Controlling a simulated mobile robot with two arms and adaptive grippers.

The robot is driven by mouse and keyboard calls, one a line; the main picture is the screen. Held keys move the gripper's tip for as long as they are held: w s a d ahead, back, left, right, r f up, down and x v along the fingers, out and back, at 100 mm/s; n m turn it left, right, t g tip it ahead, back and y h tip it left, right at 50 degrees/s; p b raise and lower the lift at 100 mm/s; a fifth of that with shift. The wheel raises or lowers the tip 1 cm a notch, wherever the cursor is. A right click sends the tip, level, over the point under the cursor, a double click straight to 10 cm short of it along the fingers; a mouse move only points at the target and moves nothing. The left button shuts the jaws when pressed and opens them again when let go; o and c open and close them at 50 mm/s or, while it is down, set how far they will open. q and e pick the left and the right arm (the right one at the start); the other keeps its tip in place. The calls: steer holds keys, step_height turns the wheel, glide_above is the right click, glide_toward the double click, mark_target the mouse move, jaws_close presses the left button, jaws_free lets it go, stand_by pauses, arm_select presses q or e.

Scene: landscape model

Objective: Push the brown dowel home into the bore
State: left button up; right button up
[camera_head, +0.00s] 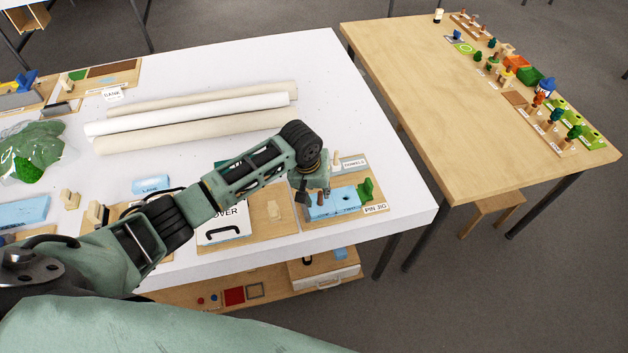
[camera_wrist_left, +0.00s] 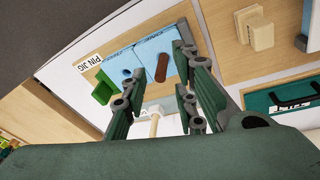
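The brown dowel (camera_head: 321,199) stands in the light blue block (camera_head: 345,203) on the pin jig board, with part of its length above the top. In the left wrist view the dowel (camera_wrist_left: 161,68) shows beside a dark open hole in the blue block (camera_wrist_left: 121,62). How deep the dowel sits is not clear. My left gripper (camera_head: 316,190) is over the left end of the block, close to the dowel. In the left wrist view its fingers (camera_wrist_left: 158,85) are apart with nothing between them. My right gripper is out of view.
A green piece (camera_head: 366,190) stands at the block's right end. A pale wooden peg-like piece (camera_head: 336,158) is just behind the block; it also shows in the wrist view (camera_wrist_left: 154,122). A cover board (camera_head: 222,225) lies left. The table's front edge is close.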

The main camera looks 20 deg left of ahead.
arm_select(q)
steer(key=v, duration=0.7)
steer(key=shift+r, duration=0.35)
